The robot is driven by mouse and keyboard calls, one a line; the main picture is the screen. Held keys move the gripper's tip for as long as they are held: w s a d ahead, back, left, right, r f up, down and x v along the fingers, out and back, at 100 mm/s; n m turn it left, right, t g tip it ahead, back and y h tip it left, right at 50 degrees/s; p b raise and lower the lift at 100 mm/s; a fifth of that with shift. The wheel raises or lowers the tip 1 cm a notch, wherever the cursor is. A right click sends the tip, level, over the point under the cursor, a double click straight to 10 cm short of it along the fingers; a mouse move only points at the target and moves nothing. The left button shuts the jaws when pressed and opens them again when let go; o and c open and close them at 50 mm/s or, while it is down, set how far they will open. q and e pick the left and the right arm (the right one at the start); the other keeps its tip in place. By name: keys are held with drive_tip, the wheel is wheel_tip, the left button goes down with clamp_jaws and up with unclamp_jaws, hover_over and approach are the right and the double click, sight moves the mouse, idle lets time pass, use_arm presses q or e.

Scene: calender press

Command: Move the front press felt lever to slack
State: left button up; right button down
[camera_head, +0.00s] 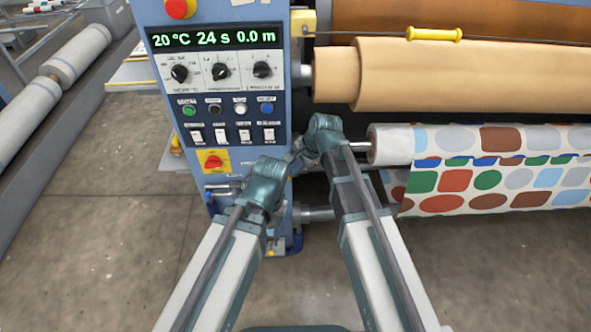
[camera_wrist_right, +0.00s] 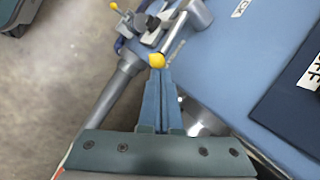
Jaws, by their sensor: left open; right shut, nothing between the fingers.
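A yellow ball knob (camera_wrist_right: 157,60) shows right at the tips of my right gripper (camera_wrist_right: 159,76) in the right wrist view. The two fingers are shut together with nothing between them; whether they touch the knob I cannot tell. A second lever with a yellow knob (camera_wrist_right: 114,6) stands farther off on a grey metal bracket (camera_wrist_right: 150,24). Which of them is the front press felt lever I cannot tell. In the head view my left gripper (camera_head: 283,164) is open beside the press's blue control column (camera_head: 235,80), its fingers mostly hidden. The levers are hidden there.
The control panel carries dials, buttons, switches and a red rotary switch (camera_head: 213,161) just left of my arms. A patterned fabric roll (camera_head: 480,165) and a tan roll (camera_head: 470,75) lie to the right. Grey rollers (camera_head: 75,55) stand at the left. The floor (camera_head: 110,230) is clear.

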drive_tip(key=shift+r, duration=0.15)
drive_tip(key=shift+a+r+p, duration=0.65)
drive_tip(key=shift+r+p, duration=0.15)
drive_tip(key=shift+p, duration=0.1)
drive_tip(key=shift+a+r+p, duration=0.6)
drive_tip(key=shift+r+p, duration=0.2)
drive_tip(key=shift+p, duration=0.05)
drive_tip(key=shift+d+r, duration=0.1)
drive_tip(key=shift+r+p, duration=0.75)
drive_tip(key=shift+p, duration=0.05)
drive_tip(key=p+v, duration=1.2)
drive_tip(key=v, duration=0.1)
drive_tip(key=shift+r+p, duration=0.35)
drive_tip(key=shift+r, duration=0.05)
